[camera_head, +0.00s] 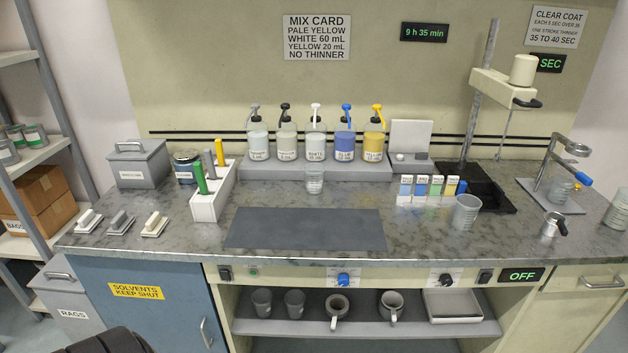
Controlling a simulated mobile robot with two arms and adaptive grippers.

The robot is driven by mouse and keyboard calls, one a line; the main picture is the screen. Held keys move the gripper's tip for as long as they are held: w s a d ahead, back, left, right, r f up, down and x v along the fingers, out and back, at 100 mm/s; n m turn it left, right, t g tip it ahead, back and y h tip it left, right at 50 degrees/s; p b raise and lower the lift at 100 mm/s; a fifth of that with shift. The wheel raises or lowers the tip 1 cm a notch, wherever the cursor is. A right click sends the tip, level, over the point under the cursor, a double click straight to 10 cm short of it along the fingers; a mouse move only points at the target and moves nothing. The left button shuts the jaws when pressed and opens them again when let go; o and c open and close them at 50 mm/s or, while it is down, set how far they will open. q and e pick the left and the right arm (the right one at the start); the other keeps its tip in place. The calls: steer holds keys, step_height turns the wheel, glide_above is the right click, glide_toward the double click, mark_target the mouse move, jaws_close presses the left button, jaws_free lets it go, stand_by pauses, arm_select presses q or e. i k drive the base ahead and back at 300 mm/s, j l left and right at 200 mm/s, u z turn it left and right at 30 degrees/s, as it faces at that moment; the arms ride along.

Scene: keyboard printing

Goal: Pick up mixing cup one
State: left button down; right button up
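Several clear cups are in view, and I cannot read a label that says which is mixing cup one. A small clear cup (314,182) stands upright on the bench in front of the pump bottles. A larger translucent cup (466,212) stands upright near the bench's front edge, right of the small coloured cards. Two grey translucent cups, a left one (262,302) and a right one (295,303), stand on the shelf under the bench.
Several pump bottles (314,142) stand on a raised grey ledge (380,171). A dark mat (305,230) lies bare at the bench's middle front. Two handled mugs (338,308) share the lower shelf. A stand (485,85) rises from a black base at right.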

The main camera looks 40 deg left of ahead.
mark_target(314, 180)
steer(key=u, duration=1.3)
